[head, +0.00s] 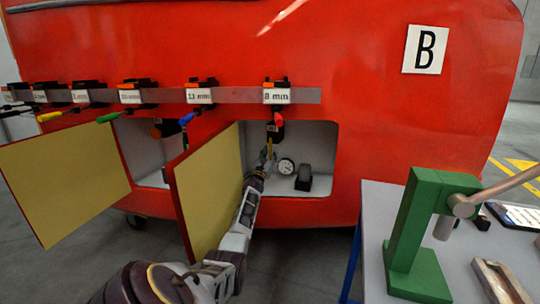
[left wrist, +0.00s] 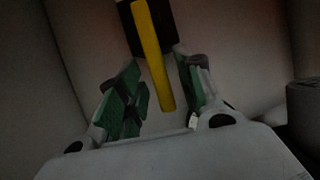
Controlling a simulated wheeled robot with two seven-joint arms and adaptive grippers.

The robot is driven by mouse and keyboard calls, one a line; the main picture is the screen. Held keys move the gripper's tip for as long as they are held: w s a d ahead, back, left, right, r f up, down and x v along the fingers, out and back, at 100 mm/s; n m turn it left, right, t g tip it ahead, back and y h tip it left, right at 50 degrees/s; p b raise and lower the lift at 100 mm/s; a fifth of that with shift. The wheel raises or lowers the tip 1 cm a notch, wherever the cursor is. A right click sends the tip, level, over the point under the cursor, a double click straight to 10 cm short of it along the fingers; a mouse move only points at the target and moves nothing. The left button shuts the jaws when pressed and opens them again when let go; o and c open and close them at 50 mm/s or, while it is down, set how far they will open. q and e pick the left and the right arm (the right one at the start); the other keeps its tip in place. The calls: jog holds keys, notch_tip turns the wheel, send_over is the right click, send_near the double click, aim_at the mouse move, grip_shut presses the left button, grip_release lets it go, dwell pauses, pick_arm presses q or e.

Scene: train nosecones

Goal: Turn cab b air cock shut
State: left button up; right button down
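In the left wrist view the yellow lever (left wrist: 153,55) hangs down, slightly tilted, from a dark block (left wrist: 147,28). Its lower end lies between the green-padded fingers of my left gripper (left wrist: 155,92). The fingers are open, with a gap on both sides of the lever. I cannot tell whether they touch it. My right gripper is not in view.
A yellow-faced door (head: 208,190) stands open just left of my forearm, and another open door (head: 65,180) is farther left. A gauge (head: 286,166) and a dark block (head: 304,178) sit right of the gripper. A green press (head: 415,240) stands on the table at right.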

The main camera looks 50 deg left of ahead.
pick_arm(q)
jog(key=shift+s+d, duration=0.1)
dwell(0.3)
jog(key=v, duration=0.7)
jog(key=shift+s+d+f, duration=0.15)
jog(key=shift+s+f, duration=0.1)
jog(key=shift+s, duration=0.05)
dwell(0.5)
dwell(0.7)
